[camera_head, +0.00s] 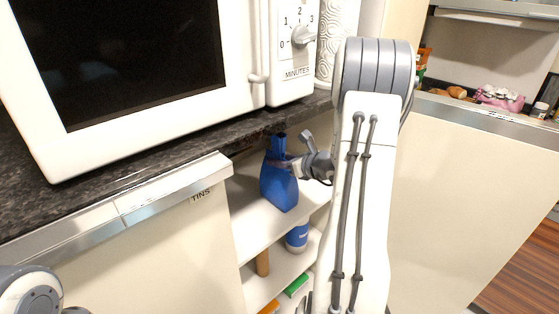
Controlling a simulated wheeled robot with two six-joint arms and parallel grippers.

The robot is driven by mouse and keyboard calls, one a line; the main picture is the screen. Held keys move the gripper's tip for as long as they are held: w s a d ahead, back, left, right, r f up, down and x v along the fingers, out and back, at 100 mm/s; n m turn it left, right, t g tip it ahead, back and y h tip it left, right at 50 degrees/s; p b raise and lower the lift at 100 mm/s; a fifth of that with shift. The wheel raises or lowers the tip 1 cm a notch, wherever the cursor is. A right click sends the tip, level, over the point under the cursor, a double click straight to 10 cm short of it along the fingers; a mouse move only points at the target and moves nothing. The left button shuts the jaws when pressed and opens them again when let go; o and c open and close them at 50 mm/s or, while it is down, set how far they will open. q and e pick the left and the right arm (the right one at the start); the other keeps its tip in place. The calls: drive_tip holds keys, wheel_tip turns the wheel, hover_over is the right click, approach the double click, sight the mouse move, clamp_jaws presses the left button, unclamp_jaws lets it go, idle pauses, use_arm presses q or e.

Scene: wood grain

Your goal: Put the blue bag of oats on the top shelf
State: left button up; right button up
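The blue bag of oats (279,187) is upright at the top shelf (247,220) of the open cabinet under the counter. My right gripper (288,160) reaches in from the right, with its fingers at the upper part of the bag. The fingers overlap the bag and are small here, so I cannot tell whether they are closed on it. Whether the bag's base touches the shelf is also unclear. Of my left arm, only a grey and white link shows at the lower left corner; its gripper is out of view.
A white microwave (240,70) stands on the dark counter (120,170) above. A closed drawer front labelled TINS (200,195) is left of the opening. The lower shelf holds a blue and white container (297,237), a brown item (262,263) and a green item (296,285).

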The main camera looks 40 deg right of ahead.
idle(0.3)
drive_tip(key=v, duration=1.2)
drive_tip(key=shift+s, duration=0.1)
